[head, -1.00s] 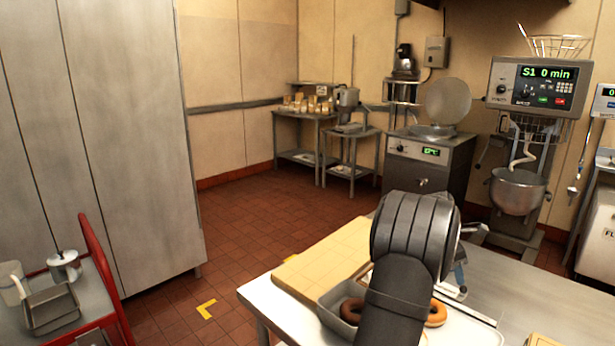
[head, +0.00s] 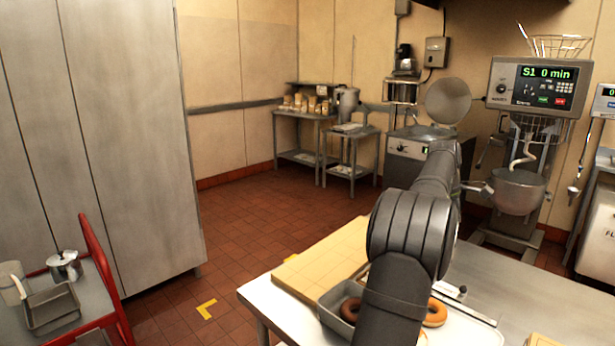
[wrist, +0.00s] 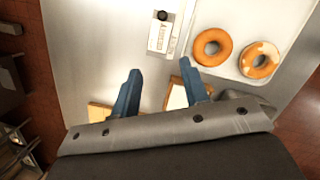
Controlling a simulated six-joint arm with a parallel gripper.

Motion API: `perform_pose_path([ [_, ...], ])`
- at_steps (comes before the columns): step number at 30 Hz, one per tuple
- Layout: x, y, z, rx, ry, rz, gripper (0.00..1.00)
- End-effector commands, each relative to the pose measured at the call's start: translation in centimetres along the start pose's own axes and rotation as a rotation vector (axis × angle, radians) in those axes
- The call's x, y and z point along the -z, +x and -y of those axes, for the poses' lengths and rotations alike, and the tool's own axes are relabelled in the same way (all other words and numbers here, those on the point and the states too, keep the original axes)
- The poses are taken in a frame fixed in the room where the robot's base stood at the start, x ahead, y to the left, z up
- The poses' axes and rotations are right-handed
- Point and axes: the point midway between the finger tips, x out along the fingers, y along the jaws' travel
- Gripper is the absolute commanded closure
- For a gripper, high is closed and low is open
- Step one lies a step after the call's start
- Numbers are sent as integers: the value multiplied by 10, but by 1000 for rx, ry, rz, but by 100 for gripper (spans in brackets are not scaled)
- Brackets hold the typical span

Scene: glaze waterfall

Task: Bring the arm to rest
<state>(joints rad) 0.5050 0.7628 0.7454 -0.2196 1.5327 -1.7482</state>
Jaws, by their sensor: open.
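My gripper (wrist: 160,86) shows in the wrist view with its two blue fingers spread wide and nothing between them. It is above the metal table (wrist: 85,50), pointing down at it. In the head view my arm stretches up and away over the table, and I cannot make out the fingers there.
A white tray (wrist: 226,66) with two doughnuts (wrist: 211,47) lies beyond the fingers, beside a small label plate (wrist: 165,33). A wooden board (head: 318,262) and a grey pan (head: 333,310) are on the table. A mixer (head: 518,190) stands behind. Tiled floor is open to the left.

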Motion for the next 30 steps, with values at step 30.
perform_pose_path([
  [30, -14, 9, -15, 61, 344, -141, 96],
])
